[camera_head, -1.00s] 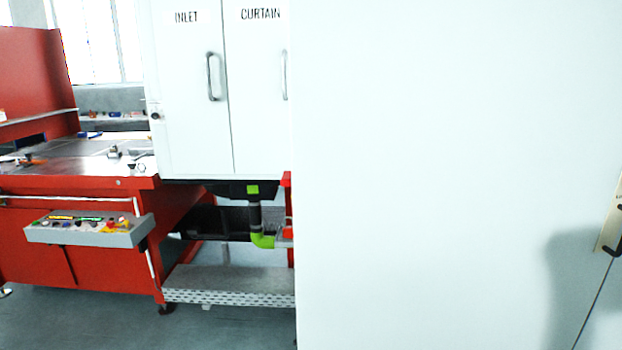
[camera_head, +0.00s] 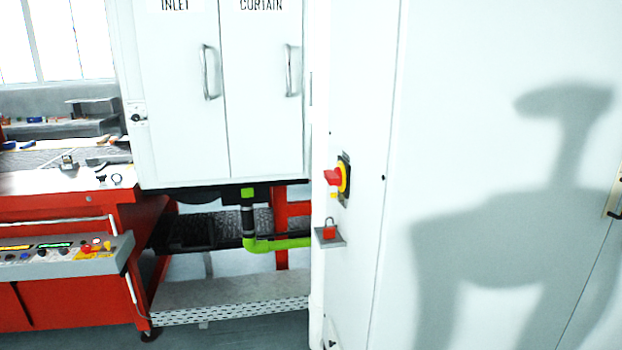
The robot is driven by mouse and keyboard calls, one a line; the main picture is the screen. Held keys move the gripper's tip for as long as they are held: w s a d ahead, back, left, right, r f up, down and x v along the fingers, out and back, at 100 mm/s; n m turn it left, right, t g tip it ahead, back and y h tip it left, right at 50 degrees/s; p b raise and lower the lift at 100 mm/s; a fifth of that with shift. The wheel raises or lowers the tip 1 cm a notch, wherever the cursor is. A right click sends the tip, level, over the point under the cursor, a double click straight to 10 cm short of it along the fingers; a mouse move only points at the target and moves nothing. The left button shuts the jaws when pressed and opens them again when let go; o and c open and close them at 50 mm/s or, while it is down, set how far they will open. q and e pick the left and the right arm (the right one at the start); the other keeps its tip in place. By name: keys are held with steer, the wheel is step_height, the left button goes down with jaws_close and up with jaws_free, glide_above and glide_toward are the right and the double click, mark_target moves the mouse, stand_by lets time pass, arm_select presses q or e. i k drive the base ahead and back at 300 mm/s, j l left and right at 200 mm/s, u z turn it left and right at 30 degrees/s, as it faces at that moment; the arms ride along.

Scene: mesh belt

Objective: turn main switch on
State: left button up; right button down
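The main switch (camera_head: 335,178) is a red rotary handle on a yellow and black plate. It sits on the narrow side face of the large white cabinet (camera_head: 480,120), right of the middle in the head view. I see it at a steep angle, so I cannot tell its setting. A red padlock (camera_head: 329,231) stands on a small grey shelf (camera_head: 331,239) just below the switch, apart from it. Neither of my grippers is in view. Only a shadow falls on the cabinet's front.
White inlet curtain doors (camera_head: 225,100) with grey handles stand left of the switch. A green and black pipe (camera_head: 270,243) runs below them. A red machine with a grey button panel (camera_head: 65,256) is at the left. Grey floor shows at the bottom left.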

mark_target(334, 178)
steer(key=i+j+z, duration=0.2)
steer(key=z, duration=0.25)
steer(key=i+j+z, duration=0.1)
steer(key=j+z, duration=0.35)
steer(key=i+j+z, duration=0.2)
steer(key=j, duration=0.65)
steer(key=i+j+z, duration=0.15)
steer(key=j, duration=0.75)
steer(key=j+z, duration=0.2)
steer(key=j, duration=0.7)
